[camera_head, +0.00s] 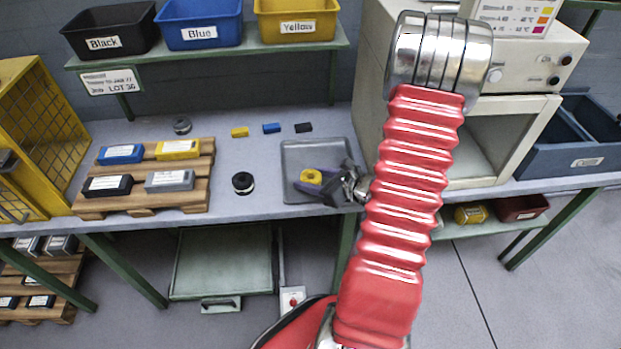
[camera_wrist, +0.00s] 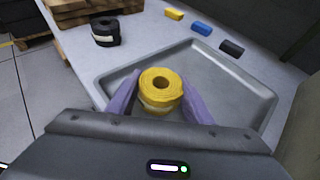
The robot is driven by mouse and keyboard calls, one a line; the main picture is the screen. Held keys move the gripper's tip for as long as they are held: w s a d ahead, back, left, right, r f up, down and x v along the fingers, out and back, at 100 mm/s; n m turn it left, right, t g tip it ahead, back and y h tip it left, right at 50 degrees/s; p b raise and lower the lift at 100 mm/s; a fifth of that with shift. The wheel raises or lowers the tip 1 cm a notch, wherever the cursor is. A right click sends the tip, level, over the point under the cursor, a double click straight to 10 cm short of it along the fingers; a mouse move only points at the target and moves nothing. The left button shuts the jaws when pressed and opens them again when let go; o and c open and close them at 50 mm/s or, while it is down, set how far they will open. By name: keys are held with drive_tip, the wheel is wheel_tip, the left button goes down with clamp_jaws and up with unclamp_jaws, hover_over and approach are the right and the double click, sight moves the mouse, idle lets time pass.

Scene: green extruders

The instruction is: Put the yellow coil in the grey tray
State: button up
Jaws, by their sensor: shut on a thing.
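The yellow coil (camera_wrist: 161,88) is a short upright roll with a hole in its top and a pale band around its side. My gripper (camera_wrist: 161,98) has its two purple fingers closed on the coil from both sides. In the head view the coil (camera_head: 311,177) shows between the fingers of my gripper (camera_head: 312,182), over the left part of the grey tray. The grey tray (camera_wrist: 232,92) is a shallow tray with a raised rim, and it also shows in the head view (camera_head: 318,149). I cannot tell whether the coil touches the tray floor.
A black coil (camera_head: 243,183) stands left of the tray. Small yellow (camera_head: 240,132), blue (camera_head: 271,128) and black (camera_head: 304,127) blocks lie behind it. A wooden pallet (camera_head: 196,190) with several labelled boxes is at left. A beige machine (camera_head: 480,120) stands close at right.

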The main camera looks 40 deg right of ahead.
drive_tip(key=shift+f, duration=0.1)
drive_tip(key=o, duration=1.1)
drive_tip(key=shift+s+d+r, duration=0.15)
drive_tip(key=shift+s+r, duration=0.2)
drive_tip(key=shift+s, duration=0.05)
drive_tip(key=v, duration=1.1)
drive_tip(key=shift+s, duration=0.1)
